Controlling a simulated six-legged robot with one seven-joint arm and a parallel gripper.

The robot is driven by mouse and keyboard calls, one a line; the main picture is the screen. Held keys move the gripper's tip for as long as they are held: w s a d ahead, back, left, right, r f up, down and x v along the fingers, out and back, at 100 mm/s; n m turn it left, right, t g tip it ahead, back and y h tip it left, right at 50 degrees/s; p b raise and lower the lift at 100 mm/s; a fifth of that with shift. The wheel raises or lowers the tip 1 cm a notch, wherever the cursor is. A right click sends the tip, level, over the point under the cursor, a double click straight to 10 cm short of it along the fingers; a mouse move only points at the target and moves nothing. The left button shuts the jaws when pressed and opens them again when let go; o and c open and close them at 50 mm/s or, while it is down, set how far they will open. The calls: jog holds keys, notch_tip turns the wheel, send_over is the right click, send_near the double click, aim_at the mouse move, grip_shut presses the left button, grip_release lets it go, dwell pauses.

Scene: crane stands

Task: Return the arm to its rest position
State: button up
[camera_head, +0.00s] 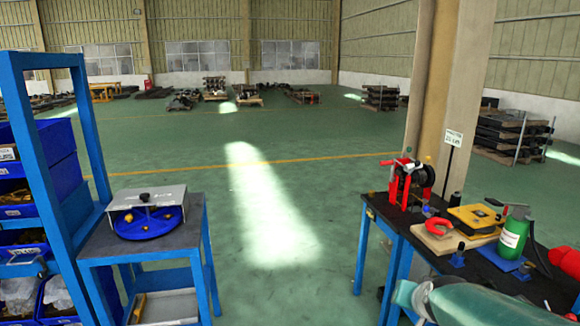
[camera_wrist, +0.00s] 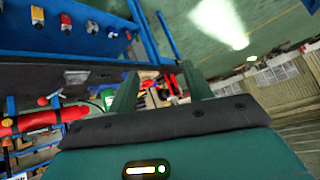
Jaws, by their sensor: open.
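My gripper (camera_wrist: 160,72) shows in the wrist view with its two dark green fingers apart and nothing seen between them. The wrist view is tilted, and the fingers point toward the workbench and the floor beyond. In the head view, part of my teal arm (camera_head: 470,303) lies low at the bottom right, in front of the dark-topped workbench (camera_head: 388,222). My gripper's fingers cannot be made out in the head view.
The workbench holds a red-framed reel (camera_head: 407,183), a red horseshoe-shaped piece (camera_head: 439,227), a yellow box (camera_head: 475,218) and a green bottle (camera_head: 514,233). At left are a blue shelf rack (camera_head: 92,140) and a small table (camera_head: 95,243). The green floor (camera_head: 300,220) between is clear.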

jog(key=s+a+r+n+g+y, duration=0.1)
jog(key=s+a+r+n, duration=0.1)
jog(key=s+a, duration=0.5)
jog(key=s+a+r+n+g+y, duration=0.1)
jog(key=s+a+r+n+g, duration=0.1)
jog(key=s+a, duration=0.5)
jog(key=s+n, duration=0.1)
jog(key=s, duration=0.2)
jog(key=shift+a+r+n, duration=0.15)
jog(key=shift+r+n, duration=0.05)
jog(key=shift+n, duration=0.2)
